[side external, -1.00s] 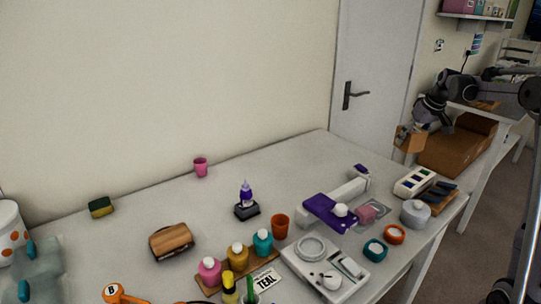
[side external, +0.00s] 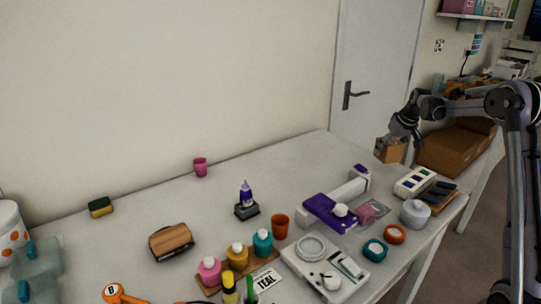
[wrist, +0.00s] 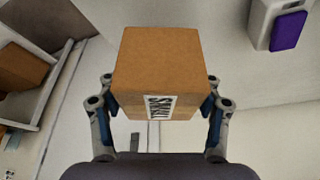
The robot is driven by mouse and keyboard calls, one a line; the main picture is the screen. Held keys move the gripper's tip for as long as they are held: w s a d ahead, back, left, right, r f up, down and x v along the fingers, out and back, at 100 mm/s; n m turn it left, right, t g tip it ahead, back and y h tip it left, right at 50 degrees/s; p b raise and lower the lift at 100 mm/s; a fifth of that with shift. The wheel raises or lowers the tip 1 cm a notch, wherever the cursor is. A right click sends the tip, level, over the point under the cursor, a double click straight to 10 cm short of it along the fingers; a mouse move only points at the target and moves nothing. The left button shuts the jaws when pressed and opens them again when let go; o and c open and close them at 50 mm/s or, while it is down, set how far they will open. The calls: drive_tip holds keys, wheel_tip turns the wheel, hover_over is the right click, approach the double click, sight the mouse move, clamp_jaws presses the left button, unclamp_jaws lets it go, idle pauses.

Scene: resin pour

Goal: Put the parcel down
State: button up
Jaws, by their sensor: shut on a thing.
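The parcel is a small brown cardboard box (side external: 390,152) with a white label reading SMALL; it fills the middle of the wrist view (wrist: 158,62). My gripper (wrist: 160,92) is shut on it, one finger on each side. In the side view my gripper (side external: 398,137) holds the parcel up near the door, by the far right end of the white table (side external: 130,225). I cannot tell how high above a surface it hangs.
A large brown box (side external: 452,152) stands on a surface at the right. Another brown box (wrist: 20,68) shows inside a pale-edged frame in the wrist view. A label holder (side external: 412,182), white jar (side external: 415,212) and purple-topped device (side external: 330,212) crowd the table's right; its back middle is clearer.

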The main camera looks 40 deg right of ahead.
drive_tip(key=shift+w+f, duration=0.15)
drive_tip(key=shift+f, duration=2)
drive_tip(key=shift+f, duration=0.15)
drive_tip(key=o, duration=1.4)
drive_tip(key=shift+c, duration=0.2)
